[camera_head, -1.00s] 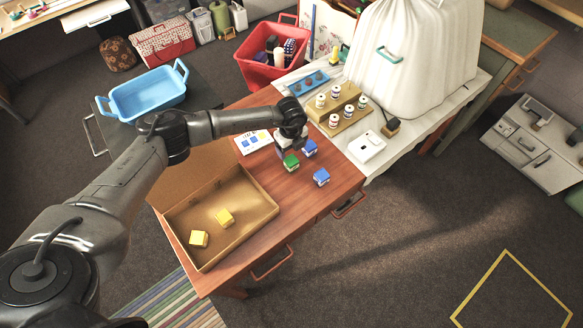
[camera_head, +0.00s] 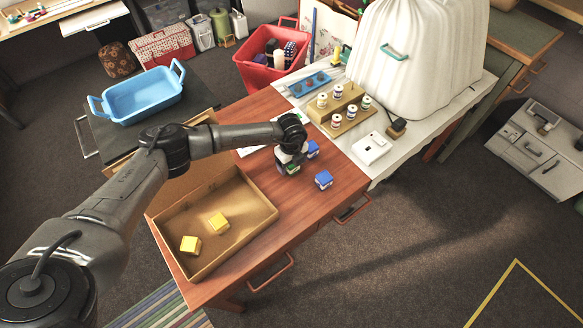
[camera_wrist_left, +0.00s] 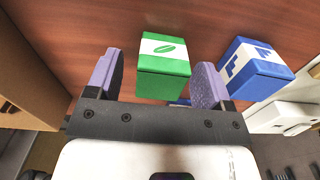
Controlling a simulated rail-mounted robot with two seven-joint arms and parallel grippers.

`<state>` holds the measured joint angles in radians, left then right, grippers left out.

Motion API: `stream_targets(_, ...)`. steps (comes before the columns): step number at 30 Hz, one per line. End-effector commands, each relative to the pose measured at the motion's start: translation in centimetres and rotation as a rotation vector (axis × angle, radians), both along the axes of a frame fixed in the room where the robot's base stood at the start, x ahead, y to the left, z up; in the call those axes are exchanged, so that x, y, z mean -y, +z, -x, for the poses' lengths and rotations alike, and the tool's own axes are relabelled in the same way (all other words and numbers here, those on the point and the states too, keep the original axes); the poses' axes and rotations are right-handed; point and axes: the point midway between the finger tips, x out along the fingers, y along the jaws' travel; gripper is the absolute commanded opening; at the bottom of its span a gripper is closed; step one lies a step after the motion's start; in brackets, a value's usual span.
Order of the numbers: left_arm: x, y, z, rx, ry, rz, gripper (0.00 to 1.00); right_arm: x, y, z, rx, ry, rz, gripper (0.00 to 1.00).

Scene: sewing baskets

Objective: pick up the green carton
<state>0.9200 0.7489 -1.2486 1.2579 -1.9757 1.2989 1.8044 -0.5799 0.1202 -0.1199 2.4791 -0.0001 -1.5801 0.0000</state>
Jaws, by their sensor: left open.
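The green carton (camera_wrist_left: 164,66) stands on the wooden table between the two purple-padded fingers of my open left gripper (camera_wrist_left: 158,80) in the left wrist view. It has a white band with a green leaf mark. I cannot tell whether either finger touches it. In the head view my left gripper (camera_head: 290,168) is over the carton and hides most of it; a bit of green (camera_head: 293,170) shows. My right gripper is not in view.
A blue carton stands close to the right finger (camera_wrist_left: 252,72); in the head view, blue cartons stand beside my gripper (camera_head: 313,149) and farther right (camera_head: 323,180). Table around the right blue carton is clear.

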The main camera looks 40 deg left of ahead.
Motion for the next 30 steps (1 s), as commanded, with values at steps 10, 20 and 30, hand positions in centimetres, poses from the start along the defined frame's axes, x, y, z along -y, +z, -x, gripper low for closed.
stream_targets(10,0.02,0.13,-0.01,0.0,0.0,0.0,0.55,-0.16,0.14,0.0,0.0,-0.004,-0.005,0.43)
stream_targets(20,0.02,0.12,-0.01,0.0,0.0,0.0,0.24,-0.11,0.15,0.0,0.0,-0.002,-0.004,0.43)
stream_targets(30,0.02,0.36,-0.03,0.001,0.0,0.0,0.21,0.15,0.36,0.01,0.001,0.004,0.005,0.43)
